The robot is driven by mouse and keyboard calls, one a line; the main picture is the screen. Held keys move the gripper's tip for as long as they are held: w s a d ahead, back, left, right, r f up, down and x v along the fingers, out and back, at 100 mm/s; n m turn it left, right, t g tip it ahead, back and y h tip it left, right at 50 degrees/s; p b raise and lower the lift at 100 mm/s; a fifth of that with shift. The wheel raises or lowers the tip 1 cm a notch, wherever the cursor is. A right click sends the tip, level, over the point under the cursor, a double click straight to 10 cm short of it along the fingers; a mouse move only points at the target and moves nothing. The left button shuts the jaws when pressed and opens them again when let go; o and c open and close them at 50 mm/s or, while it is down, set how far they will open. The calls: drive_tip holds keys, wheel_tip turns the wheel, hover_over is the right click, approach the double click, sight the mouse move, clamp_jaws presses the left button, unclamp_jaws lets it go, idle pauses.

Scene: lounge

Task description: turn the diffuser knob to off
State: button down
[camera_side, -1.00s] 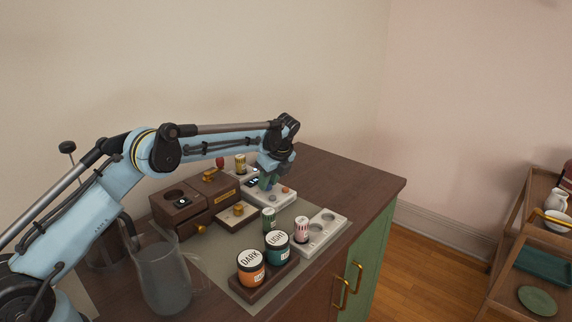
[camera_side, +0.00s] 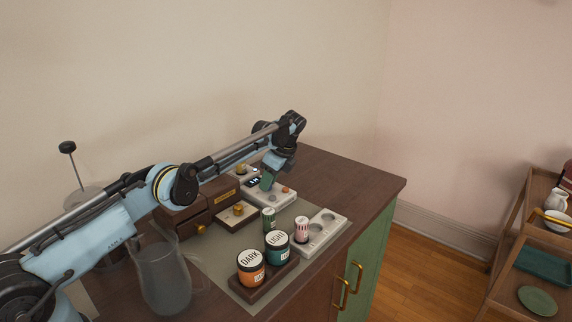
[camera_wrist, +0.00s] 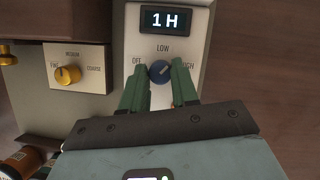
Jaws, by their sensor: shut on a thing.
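The diffuser knob (camera_wrist: 160,71) is a round blue dial on a pale panel (camera_wrist: 195,100), seen in the wrist view. OFF is printed to its left, LOW above it and HIGH to its right. Its light mark seems to point up and right, between LOW and HIGH. A dark display (camera_wrist: 165,20) above it reads 1 H. My gripper (camera_wrist: 159,72) is shut on the knob, with a green finger on each side. In the side view my gripper (camera_side: 268,181) is down at the pale panel (camera_side: 283,199), and the knob is hidden there.
A grinder dial (camera_wrist: 67,75) marked FINE, MEDIUM and COARSE sits left of the knob. The DARK jar (camera_side: 251,268) and LIGHT jar (camera_side: 277,247) stand nearer the camera. A glass pitcher (camera_side: 165,280) stands at front left. The counter's right side (camera_side: 350,185) is clear.

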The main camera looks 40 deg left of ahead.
idle(0.5)
drive_tip(key=c, duration=0.8)
unclamp_jaws()
drive_tip(key=shift+c, duration=0.2)
